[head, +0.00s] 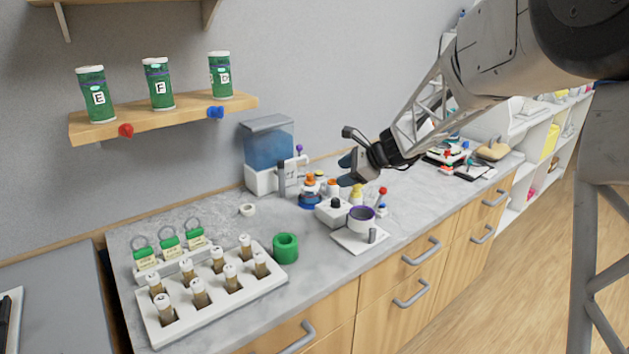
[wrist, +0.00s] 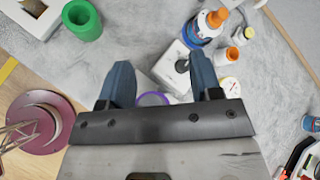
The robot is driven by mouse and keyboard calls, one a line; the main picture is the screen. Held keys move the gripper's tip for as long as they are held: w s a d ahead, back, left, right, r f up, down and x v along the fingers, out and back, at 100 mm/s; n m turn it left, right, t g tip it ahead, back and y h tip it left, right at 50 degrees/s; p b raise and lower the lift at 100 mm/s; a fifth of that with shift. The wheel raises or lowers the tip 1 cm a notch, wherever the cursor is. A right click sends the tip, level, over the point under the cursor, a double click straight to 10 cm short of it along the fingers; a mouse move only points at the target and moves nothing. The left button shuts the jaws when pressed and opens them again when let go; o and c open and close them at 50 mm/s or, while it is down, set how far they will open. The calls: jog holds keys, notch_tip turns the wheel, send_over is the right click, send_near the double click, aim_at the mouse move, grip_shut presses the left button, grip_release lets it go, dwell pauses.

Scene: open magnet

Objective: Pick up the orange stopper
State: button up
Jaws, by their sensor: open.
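An orange stopper (head: 310,178) sits in the neck of a flask with a blue ring (head: 311,200) on the grey counter. In the wrist view the stopper (wrist: 218,16) is at the top right, beyond my right finger. A smaller white bottle with an orange cap (head: 332,184) stands just right of the flask; this bottle (wrist: 233,53) also shows in the wrist view. My gripper (head: 346,172) is open and empty above the counter, to the right of the stopper and higher. Its two blue fingers are spread in the wrist view (wrist: 161,76).
A white stirrer plate with a black knob (head: 335,207) and a purple-rimmed cup (head: 362,216) stand below my gripper. A blue water tank (head: 268,150) is behind the flask. A vial rack (head: 205,297) and green ring (head: 286,247) are at front left. Counter left of the flask is mostly clear.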

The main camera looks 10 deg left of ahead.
aim_at(310, 174)
jog(key=w+a+f+m+t+y, duration=0.1)
jog(key=w+a+f+m, duration=0.2)
jog(key=w, duration=0.5)
jog(key=w+a+f+m+t+y, duration=0.1)
jog(key=w+a+f+m, duration=0.2)
jog(key=w+f, duration=0.2)
jog(key=w, duration=0.2)
jog(key=shift+w+f+m, duration=0.3)
jog(key=shift+w+m, duration=0.05)
jog(key=shift+m, duration=0.05)
jog(key=shift+x, duration=1.25)
jog(key=shift+a, duration=0.1)
jog(key=shift+x, duration=2.55)
jog(key=shift+r, duration=0.2)
jog(key=shift+f, duration=0.1)
jog(key=c, duration=1.1)
